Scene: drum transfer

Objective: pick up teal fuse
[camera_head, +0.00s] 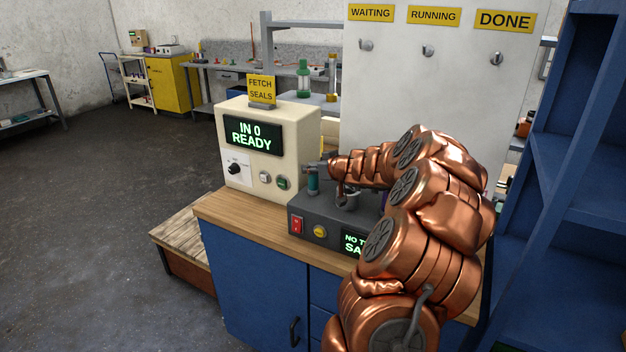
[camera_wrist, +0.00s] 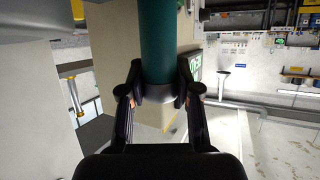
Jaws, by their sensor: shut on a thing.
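The teal fuse (camera_wrist: 158,45) is a teal cylinder with a grey metal end cap. In the wrist view it runs from the top edge down to between the fingertips of my gripper (camera_wrist: 159,95), which is shut on its capped end. In the head view the teal fuse (camera_head: 313,182) shows small and upright over the left part of the dark grey device (camera_head: 312,219), with my gripper (camera_head: 315,169) at its upper end. I cannot tell whether its lower end is still seated in the device.
A cream cabinet (camera_head: 240,188) reading "IN 0 READY" stands close on the left. A white board (camera_head: 410,90) with hooks is behind my arm, and a blue shelf (camera_head: 570,130) is on the right. The wooden worktop (camera_head: 225,215) is clear at its front left.

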